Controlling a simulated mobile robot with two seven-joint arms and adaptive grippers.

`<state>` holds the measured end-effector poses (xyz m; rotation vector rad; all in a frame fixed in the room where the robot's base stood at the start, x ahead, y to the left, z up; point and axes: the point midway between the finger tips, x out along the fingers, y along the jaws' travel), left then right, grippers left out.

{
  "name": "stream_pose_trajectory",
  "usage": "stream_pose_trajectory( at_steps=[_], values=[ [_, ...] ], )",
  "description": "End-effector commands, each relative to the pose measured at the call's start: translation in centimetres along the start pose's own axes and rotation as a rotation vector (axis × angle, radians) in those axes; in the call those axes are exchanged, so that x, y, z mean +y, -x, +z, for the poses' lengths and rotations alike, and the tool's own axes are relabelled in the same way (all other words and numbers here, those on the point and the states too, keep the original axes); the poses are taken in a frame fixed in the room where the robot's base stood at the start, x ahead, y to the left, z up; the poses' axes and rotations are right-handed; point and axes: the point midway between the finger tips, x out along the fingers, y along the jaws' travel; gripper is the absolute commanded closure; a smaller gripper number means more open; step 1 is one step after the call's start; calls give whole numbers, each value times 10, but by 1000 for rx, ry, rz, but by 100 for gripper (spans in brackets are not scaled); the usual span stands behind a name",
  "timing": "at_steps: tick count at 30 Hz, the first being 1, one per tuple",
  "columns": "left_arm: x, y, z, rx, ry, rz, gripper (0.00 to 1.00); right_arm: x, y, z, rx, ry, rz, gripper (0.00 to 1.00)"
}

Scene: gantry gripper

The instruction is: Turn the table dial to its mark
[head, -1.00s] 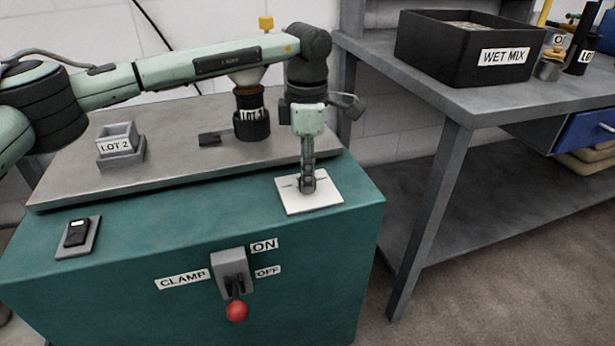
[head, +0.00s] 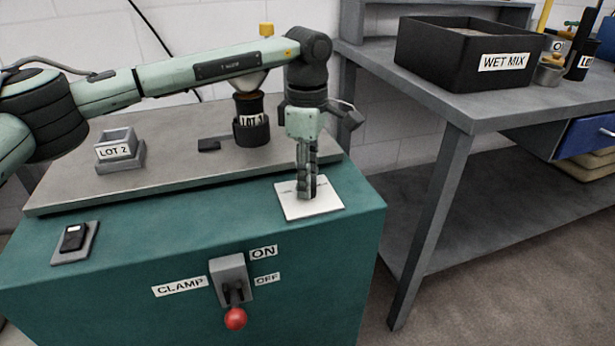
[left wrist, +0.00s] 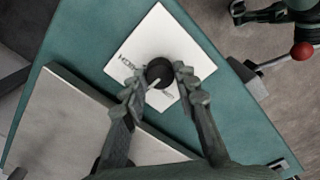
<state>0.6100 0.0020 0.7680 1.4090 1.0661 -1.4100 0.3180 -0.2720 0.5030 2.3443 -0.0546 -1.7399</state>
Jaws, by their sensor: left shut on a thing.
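The dial is a small dark round knob (left wrist: 158,72) on a white square plate (head: 325,205) at the front right corner of the green bench. A pale line runs on the plate or knob beside it, with partly hidden lettering. In the left wrist view the plate (left wrist: 150,30) lies under my fingers. My left gripper (head: 307,192) points straight down and is shut on the dial, one finger on each side; it hides the knob in the head view. What seems to be my right gripper (left wrist: 265,13) shows at the top right of the left wrist view, its fingers unclear.
A clamp lever with a red ball (head: 235,318) is on the bench front. A grey slab (head: 190,160) carries the LOT 2 holder (head: 118,150) and a dark cup (head: 250,120). A black WET MIX bin (head: 465,60) stands on the table at right.

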Motion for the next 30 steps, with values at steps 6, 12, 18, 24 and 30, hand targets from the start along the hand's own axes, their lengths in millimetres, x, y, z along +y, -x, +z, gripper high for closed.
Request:
stream_pose_trajectory(
  at_steps=[6,12,18,24,30],
  values=[
    [0,1,0,0,1,1,55,0,0,0,1,0,0,60],
    [0,0,0,0,1,1,50,0,0,-1,3,0,0,60],
    [0,5,0,0,1,2,50,0,1,0,4,-1,1,60],
    [1,37,0,0,1,5,50,0,1,0,3,-1,0,60],
    [1,80,0,0,1,4,50,0,0,0,2,-1,0,60]
  ],
)
